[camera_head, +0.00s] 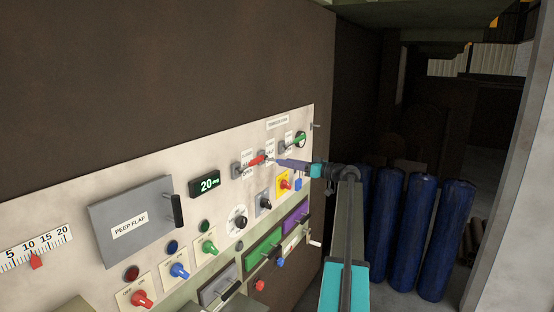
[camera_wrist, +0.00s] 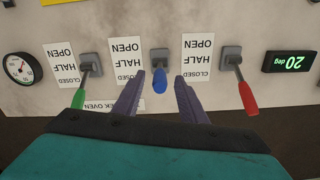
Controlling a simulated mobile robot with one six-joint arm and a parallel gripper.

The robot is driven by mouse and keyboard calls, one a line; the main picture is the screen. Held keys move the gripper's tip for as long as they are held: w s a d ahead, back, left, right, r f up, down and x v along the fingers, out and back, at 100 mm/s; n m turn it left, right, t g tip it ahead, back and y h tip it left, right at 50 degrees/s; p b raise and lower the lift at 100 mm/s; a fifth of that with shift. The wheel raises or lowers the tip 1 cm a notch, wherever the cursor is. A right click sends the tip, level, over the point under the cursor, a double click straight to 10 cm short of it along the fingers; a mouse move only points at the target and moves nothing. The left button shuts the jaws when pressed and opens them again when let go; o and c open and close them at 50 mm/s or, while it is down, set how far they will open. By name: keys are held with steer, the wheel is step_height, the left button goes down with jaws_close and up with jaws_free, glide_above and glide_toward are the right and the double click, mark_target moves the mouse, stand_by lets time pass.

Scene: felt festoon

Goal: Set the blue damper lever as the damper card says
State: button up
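The blue damper lever (camera_wrist: 159,80) is in the middle of the wrist view, on a grey mount (camera_wrist: 159,57). It points mostly toward the camera, so its exact setting is hard to tell. Its scale plate (camera_wrist: 122,60) reads OPEN, HALF, CLOSED and appears upside down. My gripper (camera_wrist: 158,77) is open, with one purple finger on each side of the blue handle; I cannot tell whether either touches it. In the head view my gripper (camera_head: 277,162) is at the panel and hides the blue lever. I see no readable damper card.
A red lever (camera_wrist: 247,97) and a green lever (camera_wrist: 79,97) flank the blue one, both toward CLOSED. A display (camera_wrist: 290,62) reads 20 deg. A white label (camera_wrist: 102,104) is partly hidden by my finger. Knobs and the peep flap (camera_head: 134,222) share the panel; blue cylinders (camera_head: 443,240) stand right.

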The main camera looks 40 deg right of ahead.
mark_target(277, 161)
steer(key=p+x, duration=0.1)
steer(key=x, duration=0.2)
steer(key=shift+w+r, duration=0.15)
steer(key=shift+w, duration=0.2)
steer(key=shift+p+x, duration=0.45)
steer(key=shift+x, duration=0.45)
steer(key=shift+c, duration=0.3)
jaws_close()
steer(key=shift+a+f, duration=0.3)
steer(key=shift+d, duration=0.15)
steer(key=shift+w+b, duration=0.1)
steer(key=shift+b, duration=0.2)
